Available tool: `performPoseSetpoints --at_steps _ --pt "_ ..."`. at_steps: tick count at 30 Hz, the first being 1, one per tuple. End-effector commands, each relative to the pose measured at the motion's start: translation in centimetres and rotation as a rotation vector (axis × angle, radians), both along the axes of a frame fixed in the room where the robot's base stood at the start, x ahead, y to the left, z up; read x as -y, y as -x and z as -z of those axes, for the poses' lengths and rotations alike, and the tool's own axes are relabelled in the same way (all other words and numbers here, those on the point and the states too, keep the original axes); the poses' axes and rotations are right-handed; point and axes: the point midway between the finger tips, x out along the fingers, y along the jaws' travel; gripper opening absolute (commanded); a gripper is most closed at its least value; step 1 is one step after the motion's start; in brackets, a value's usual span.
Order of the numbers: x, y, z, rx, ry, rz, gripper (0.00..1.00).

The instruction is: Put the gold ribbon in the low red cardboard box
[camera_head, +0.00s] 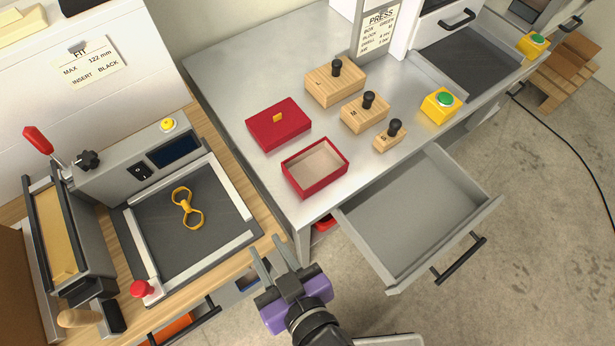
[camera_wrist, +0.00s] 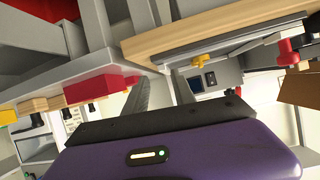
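The gold ribbon (camera_head: 186,208), a looped bow, lies on the dark mat (camera_head: 165,240) of the grey machine at left. The low red cardboard box (camera_head: 322,184) stands open and empty on the metal table, showing a beige inside. A red lid-like piece (camera_head: 278,126) with a small gold tab lies behind it. My gripper (camera_head: 271,256) is in front of the tables, apart from ribbon and box. Its two fingers are spread with nothing between them. The wrist view shows a red block-like thing (camera_wrist: 95,87) and a small yellow thing (camera_wrist: 201,61); I cannot tell which things these are.
Several wooden blocks with black knobs (camera_head: 335,83) stand behind and right of the box. An open grey drawer (camera_head: 410,220) juts out at front right. A red knob (camera_head: 142,288) stands at the mat's front corner. A yellow button box (camera_head: 440,105) stands at the table's right edge.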

Motion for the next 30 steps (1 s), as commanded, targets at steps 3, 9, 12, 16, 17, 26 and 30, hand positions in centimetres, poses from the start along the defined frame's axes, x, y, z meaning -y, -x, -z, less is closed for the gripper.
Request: performPoseSetpoints --at_steps 3,9,12,16,17,26,30 --pt "5.8 1.5 0.8 0.002 -0.021 0.077 0.31" --pt "14.4 5.0 -0.3 0.051 -0.039 0.221 0.31" --pt "18.4 7.1 -1.7 0.086 -0.033 0.301 0.31" --pt "22.4 9.8 -3.8 0.131 -0.015 0.394 0.31" --pt "23.0 10.3 -4.3 0.140 -0.008 0.411 0.31" --pt "25.9 12.4 -6.5 0.185 0.018 0.484 0.47" --pt "25.8 12.4 -6.5 0.185 0.017 0.483 0.47"
